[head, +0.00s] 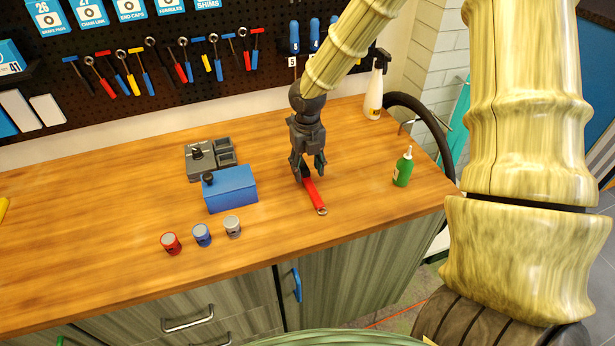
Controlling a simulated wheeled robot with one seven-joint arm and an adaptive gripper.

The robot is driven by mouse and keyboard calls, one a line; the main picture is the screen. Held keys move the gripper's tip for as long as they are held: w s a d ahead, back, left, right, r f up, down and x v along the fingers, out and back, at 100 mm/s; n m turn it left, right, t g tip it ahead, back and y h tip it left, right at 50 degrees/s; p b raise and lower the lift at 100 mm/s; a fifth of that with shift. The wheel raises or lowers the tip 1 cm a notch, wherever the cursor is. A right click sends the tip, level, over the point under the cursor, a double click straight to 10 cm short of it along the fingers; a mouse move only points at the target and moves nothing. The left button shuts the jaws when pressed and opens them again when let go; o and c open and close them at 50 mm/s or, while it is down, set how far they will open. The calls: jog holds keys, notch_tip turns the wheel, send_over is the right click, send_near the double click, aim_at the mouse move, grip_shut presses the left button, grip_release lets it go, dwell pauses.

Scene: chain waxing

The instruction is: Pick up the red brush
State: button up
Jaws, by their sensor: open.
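The red brush (314,194) lies on the wooden workbench, with a ring at its near end and a dark part at its far end. My gripper (309,176) points down over the far end of the brush, with its fingers apart on either side of it. The fingers partly hide the far end. I cannot tell whether the fingers touch the brush.
A blue box (230,190) and a grey tray (200,161) stand left of my gripper. Red (171,244), blue (202,235) and grey (233,227) cylinders stand in front of them. A green bottle (403,168) and a white spray bottle (374,95) stand right.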

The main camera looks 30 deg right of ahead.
aim_at(307, 178)
jog(key=shift+f+p, duration=0.3)
jog(key=shift+f, duration=1.25)
jog(key=shift+c, duration=0.2)
grip_shut()
